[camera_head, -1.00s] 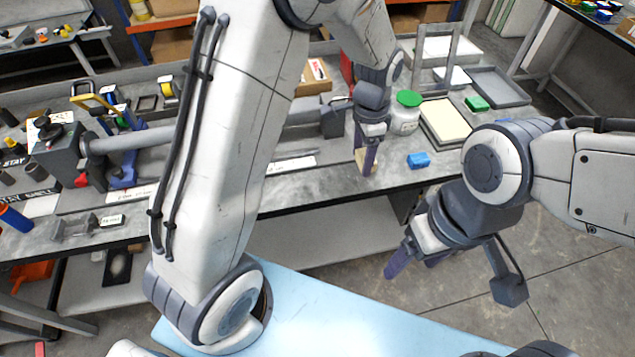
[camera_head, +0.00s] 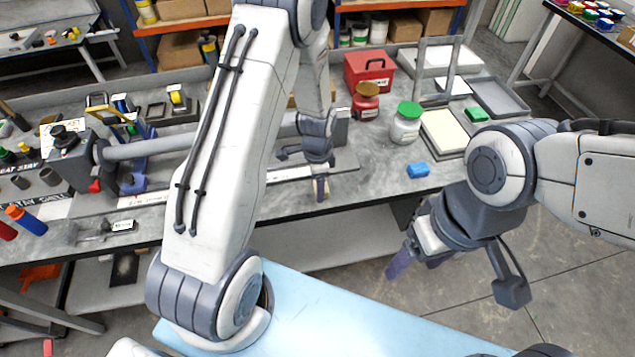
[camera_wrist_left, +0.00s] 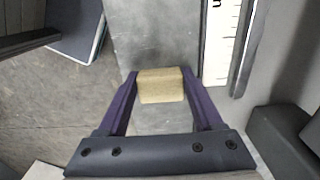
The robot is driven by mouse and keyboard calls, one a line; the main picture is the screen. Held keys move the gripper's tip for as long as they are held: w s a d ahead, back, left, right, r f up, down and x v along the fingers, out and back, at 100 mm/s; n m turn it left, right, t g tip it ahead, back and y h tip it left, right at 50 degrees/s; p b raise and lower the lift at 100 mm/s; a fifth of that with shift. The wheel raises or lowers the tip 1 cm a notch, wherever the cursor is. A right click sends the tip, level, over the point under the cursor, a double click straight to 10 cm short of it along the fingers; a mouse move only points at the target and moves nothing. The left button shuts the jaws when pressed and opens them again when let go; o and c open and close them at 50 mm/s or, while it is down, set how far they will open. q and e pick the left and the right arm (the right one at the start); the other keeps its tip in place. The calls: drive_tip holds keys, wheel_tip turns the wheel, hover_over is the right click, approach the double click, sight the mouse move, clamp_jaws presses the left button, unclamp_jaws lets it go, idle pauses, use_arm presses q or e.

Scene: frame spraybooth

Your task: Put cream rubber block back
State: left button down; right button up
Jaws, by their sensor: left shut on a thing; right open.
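The cream rubber block (camera_wrist_left: 160,86) shows in the left wrist view as a small tan block between two purple fingertips. My left gripper (camera_wrist_left: 161,92) is shut on it, over the grey bench top near its front edge. In the head view my left gripper (camera_head: 320,188) is small and partly hidden by my own arm, and the block is hard to make out there. My right gripper (camera_head: 418,262) is open and empty, out in front of the bench over the floor.
A white ruler strip (camera_wrist_left: 219,45) lies beside the left gripper. A long grey bar spans the bench's left half.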

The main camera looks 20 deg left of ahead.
use_arm(q)
drive_tip(key=shift+f, duration=0.1)
drive_tip(key=shift+f, duration=0.15)
drive_tip(key=shift+c, duration=1.6)
unclamp_jaws()
